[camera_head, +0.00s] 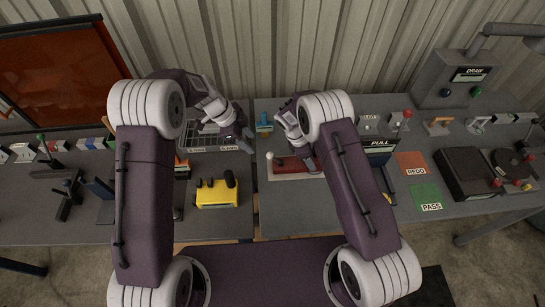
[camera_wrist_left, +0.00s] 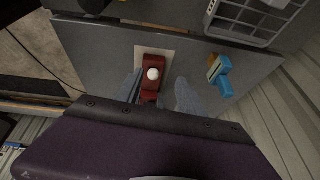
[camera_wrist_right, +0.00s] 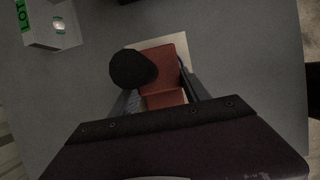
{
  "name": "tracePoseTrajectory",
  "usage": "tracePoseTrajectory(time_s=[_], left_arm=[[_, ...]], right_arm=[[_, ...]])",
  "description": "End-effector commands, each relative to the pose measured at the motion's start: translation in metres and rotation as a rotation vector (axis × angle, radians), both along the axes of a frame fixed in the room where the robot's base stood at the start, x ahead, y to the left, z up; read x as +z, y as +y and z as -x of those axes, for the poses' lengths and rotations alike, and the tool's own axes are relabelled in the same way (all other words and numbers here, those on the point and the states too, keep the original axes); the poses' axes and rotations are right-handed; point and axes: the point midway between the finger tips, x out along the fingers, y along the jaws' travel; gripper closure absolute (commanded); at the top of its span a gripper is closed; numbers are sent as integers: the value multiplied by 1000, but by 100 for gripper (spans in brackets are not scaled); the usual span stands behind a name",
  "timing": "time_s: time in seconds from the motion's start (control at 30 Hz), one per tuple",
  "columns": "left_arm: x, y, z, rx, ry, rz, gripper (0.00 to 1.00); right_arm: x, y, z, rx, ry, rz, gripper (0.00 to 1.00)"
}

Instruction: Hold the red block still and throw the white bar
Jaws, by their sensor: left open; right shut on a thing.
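The red block (camera_head: 292,165) sits on a pale plate on the bench in the head view. A white round end (camera_head: 270,156), which looks like the white bar's tip, stands at the block's left end. In the left wrist view the white tip (camera_wrist_left: 153,74) shows in front of the red block (camera_wrist_left: 154,91). My left gripper (camera_head: 246,136) is open and empty, to the left of the block and apart from it. My right gripper (camera_wrist_right: 160,98) is shut on the red block (camera_wrist_right: 166,72). A black round knob (camera_wrist_right: 132,69) hides part of the block.
A yellow box (camera_head: 217,194) stands at the front left. A blue piece (camera_head: 264,124) stands behind the block, near the wire basket (camera_head: 207,139). The PULL box (camera_head: 380,150) and the red REDO pad (camera_head: 411,163) lie to the right. Bare bench lies in front of the block.

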Motion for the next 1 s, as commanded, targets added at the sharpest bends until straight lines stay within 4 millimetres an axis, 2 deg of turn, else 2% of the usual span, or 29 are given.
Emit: tracePoseTrajectory(time_s=[0.03, 0.13, 0.33, 0.47, 0.7, 0.83, 1.0], left_arm=[[3, -11, 3, -76, -31, -16, 54], [8, -28, 9, -113, -39, -18, 54], [2, -33, 10, -118, -36, -16, 54], [-21, -42, 10, -119, -34, -18, 54], [-74, -65, 7, -116, -35, -17, 54], [-92, -73, 6, -116, -36, -16, 54], [-102, -77, 5, -115, -37, -16, 54]], right_arm=[[1, 0, 0, 0, -1, 0, 94], [0, 0, 0, 0, -1, 0, 94], [0, 0, 0, 0, -1, 0, 94], [0, 0, 0, 0, -1, 0, 94], [1, 0, 0, 0, -1, 0, 94], [1, 0, 0, 0, -1, 0, 94], [0, 0, 0, 0, -1, 0, 94]])
